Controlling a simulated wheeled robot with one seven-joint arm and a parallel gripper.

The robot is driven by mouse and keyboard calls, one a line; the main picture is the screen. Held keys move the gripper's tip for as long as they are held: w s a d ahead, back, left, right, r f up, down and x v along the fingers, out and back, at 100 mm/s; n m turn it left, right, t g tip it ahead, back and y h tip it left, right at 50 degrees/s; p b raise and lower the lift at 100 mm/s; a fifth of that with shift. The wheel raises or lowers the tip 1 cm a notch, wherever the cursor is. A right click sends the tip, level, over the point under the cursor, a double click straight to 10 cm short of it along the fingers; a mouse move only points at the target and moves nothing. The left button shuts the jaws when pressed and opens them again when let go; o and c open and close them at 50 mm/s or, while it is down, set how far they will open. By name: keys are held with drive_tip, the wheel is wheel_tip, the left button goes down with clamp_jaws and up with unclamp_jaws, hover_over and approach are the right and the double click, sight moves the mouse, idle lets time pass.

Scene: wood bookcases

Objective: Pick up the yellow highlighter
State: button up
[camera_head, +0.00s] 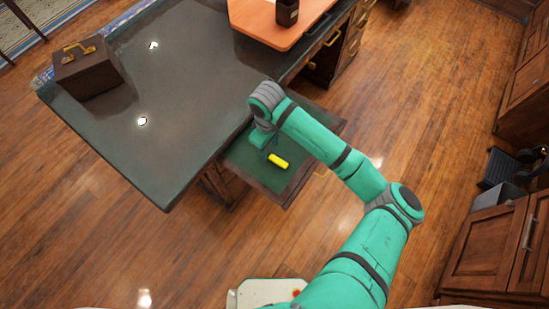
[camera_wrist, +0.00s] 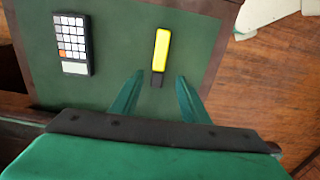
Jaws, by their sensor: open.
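The yellow highlighter (camera_head: 278,161) lies on the green bottom of an open drawer (camera_head: 301,174) under the desk. In the wrist view the highlighter (camera_wrist: 161,52) has a yellow body and a dark end that points toward my gripper (camera_wrist: 158,80). My gripper is open and empty. Its two green fingers lie on either side of the highlighter's dark end in the picture; I cannot tell the height gap. In the head view my arm covers part of the drawer, and the fingertips are mostly hidden.
A dark calculator (camera_wrist: 73,45) with white keys lies in the same drawer, left of the highlighter. The drawer's wooden walls surround both. The dark desk top (camera_head: 170,105) overhangs beside the drawer and carries a brown box (camera_head: 90,68). Wood floor (camera_head: 420,110) is clear at right.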

sight(270, 155)
wheel_tip(270, 155, down, 5)
drive_tip(key=shift+d+r, duration=0.15)
clamp_jaws()
drive_tip(key=shift+w+r, duration=0.1)
drive_tip(key=shift+r, duration=0.1)
